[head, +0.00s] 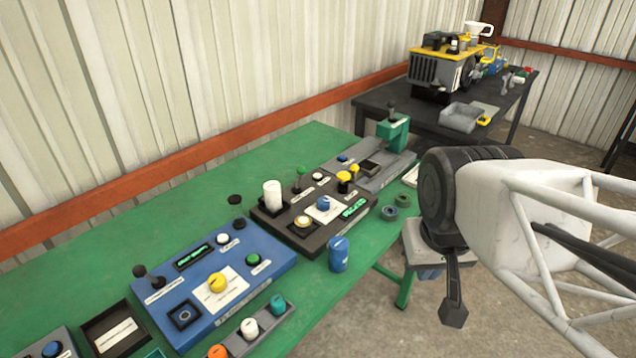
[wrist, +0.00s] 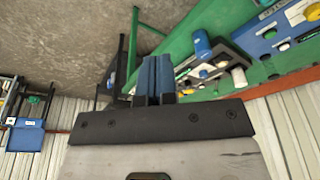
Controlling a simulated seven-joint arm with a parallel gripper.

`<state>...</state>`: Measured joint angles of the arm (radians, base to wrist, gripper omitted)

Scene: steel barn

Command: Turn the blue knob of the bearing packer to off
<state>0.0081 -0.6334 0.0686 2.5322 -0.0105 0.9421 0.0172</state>
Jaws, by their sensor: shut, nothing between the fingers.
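On the green bench, a black panel (head: 274,229) carries a blue knob (head: 323,204) on a white plate, with a yellowish button in front, a tall white cylinder at left and a lit green display. Its label is too small to read, so I cannot confirm that it is the bearing packer. The panel also shows partly in the wrist view (wrist: 228,57). My gripper (wrist: 153,78) has blue fingers, shut together and empty. In the head view it hangs right of the bench, partly hidden by my arm, apart from the panel.
A blue panel (head: 195,318) with a yellow knob lies left of the black one. A grey unit with a green press (head: 392,131) lies beyond it. A dark table (head: 375,103) with machines stands behind.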

